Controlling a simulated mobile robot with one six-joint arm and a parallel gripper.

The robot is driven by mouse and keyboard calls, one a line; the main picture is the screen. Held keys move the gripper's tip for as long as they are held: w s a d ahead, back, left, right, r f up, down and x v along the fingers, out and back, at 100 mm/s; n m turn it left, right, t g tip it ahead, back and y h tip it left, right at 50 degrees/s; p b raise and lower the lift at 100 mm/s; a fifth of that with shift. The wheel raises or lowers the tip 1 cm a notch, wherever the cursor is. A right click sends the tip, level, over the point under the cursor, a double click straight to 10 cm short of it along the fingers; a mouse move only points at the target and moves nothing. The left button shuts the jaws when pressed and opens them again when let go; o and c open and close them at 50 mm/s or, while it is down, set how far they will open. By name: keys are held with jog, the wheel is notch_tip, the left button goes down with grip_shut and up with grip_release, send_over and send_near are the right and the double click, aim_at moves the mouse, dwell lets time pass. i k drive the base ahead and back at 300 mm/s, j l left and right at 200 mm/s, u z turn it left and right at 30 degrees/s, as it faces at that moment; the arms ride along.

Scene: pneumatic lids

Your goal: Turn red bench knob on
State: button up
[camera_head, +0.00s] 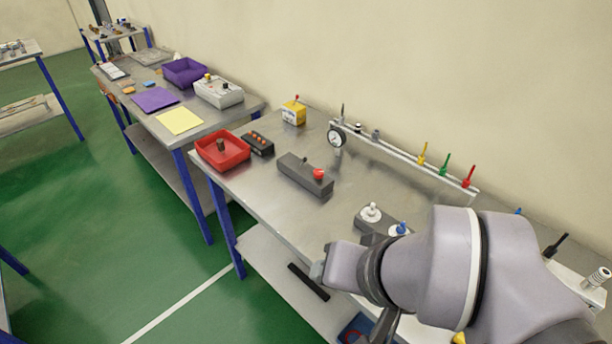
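A round red knob (319,174) sits on the right end of a long dark grey block (298,170) on the near metal bench (262,197). A small dark red piece stands beside the knob on the block. A red handle (469,176) also stands on the white rail (400,160) at the back of the bench, beside a green handle (444,163) and a yellow handle (422,153). My grey arm fills the lower right, well apart from the red knob. My gripper's fingers cannot be made out.
A red tray (238,160), a black box with orange buttons (258,143) and a yellow box (294,113) stand left of and behind the block. White and blue knobs (371,213) on a grey base stand near my arm. Bare bench top lies around the block.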

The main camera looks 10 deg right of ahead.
aim_at(319, 173)
jog(key=i+j+z, duration=0.1)
jog(key=i+j, duration=0.55)
jog(key=j, duration=0.15)
